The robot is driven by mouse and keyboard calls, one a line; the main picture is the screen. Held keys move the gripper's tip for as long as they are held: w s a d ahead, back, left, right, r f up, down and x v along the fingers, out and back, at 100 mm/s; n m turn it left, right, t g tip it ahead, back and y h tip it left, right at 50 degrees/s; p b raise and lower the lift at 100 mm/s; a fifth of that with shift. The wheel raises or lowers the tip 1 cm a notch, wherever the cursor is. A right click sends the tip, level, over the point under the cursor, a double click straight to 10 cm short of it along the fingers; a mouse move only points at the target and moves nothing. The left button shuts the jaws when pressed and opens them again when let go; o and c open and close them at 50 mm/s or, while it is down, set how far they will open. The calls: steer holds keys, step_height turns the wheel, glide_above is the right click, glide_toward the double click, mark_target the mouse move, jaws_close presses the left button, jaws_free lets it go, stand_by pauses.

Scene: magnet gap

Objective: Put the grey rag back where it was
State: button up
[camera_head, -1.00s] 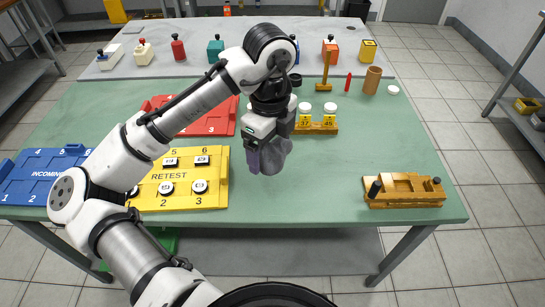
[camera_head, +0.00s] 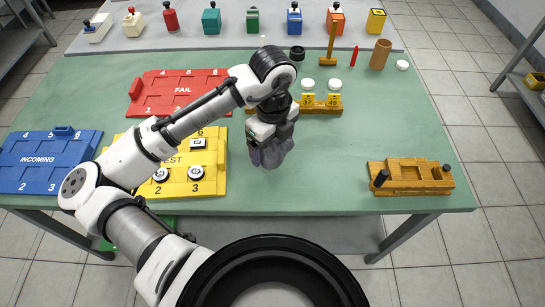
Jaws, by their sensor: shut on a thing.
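The grey rag (camera_head: 276,152) hangs bunched from my gripper (camera_head: 265,142). My gripper is shut on it, above the green table top (camera_head: 330,185) just right of the yellow RETEST tray. The fingertips are partly hidden by the rag and the wrist. I cannot tell whether the rag's lower end touches the table.
My arm covers part of the yellow RETEST tray (camera_head: 212,178). A wooden fixture (camera_head: 412,178) is at right. The table between rag and fixture is clear.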

steer(key=shift+f, duration=3.2)
steer(key=shift+f, duration=0.2)
steer(key=o, duration=0.8)
step_height(320, 180, up, 12)
steer(key=shift+r, duration=0.25)
